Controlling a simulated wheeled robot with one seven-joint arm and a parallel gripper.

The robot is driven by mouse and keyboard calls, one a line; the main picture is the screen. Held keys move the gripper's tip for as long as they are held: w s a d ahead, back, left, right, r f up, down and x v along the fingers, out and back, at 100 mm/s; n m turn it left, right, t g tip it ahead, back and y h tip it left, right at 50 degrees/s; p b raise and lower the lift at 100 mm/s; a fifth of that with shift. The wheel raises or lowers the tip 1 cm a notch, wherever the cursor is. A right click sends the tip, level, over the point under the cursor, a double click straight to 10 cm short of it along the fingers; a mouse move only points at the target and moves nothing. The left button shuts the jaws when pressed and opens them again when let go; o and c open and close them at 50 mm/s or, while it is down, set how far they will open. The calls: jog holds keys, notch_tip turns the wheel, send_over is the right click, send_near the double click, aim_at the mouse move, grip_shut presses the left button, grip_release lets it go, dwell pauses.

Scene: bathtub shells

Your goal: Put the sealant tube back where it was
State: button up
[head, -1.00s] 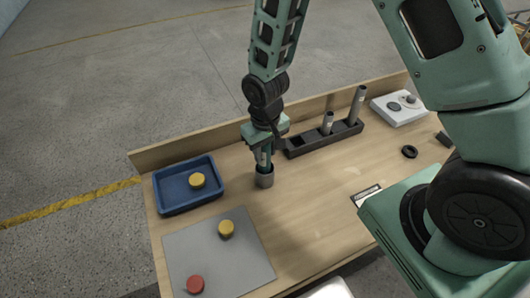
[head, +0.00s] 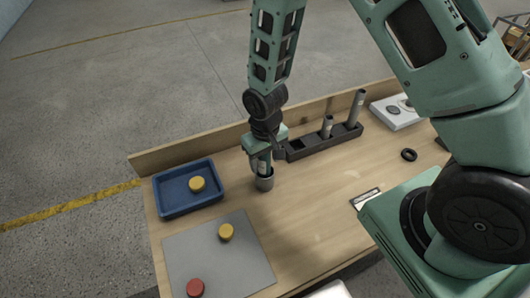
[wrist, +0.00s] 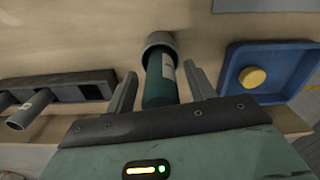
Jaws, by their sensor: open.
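The sealant tube appears to be the dark teal cylinder with a pale label (wrist: 160,82) in the wrist view. It stands upright on the table, its lower end in a wider grey round piece (head: 265,183); whether that is a holder or its own cap I cannot tell. My gripper (head: 262,168) is above it, pointing down. In the wrist view my gripper's two fingers (wrist: 163,88) stand open on either side of the tube, with visible gaps. In the head view the gripper hides most of the tube.
A black rack (head: 325,143) behind to the right holds two grey tubes; its left slot is empty. A blue tray (head: 168,207) with a yellow disc lies left. A grey mat (head: 215,262) with yellow and red discs lies in front. A black ring (head: 409,155) lies right.

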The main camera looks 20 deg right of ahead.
notch_tip(320, 180, up, 11)
jog(key=b, duration=0.2)
jog(key=shift+b, duration=0.3)
jog(key=shift+s+r, duration=0.1)
jog(key=shift+r, duration=0.45)
jog(key=s+a+r+n, duration=0.3)
jog(key=s+r, duration=0.1)
jog(key=s, duration=0.6)
jog(key=s+a+r+n, duration=0.3)
jog(key=s+r, duration=0.2)
jog(key=s, duration=0.4)
jog(key=shift+s+a+y, duration=0.15)
jog(key=shift+s+y, duration=0.15)
jog(key=shift+s, duration=0.1)
jog(key=shift+f, duration=0.15)
jog(key=shift+f+b, duration=0.9)
jog(key=shift+b, duration=0.1)
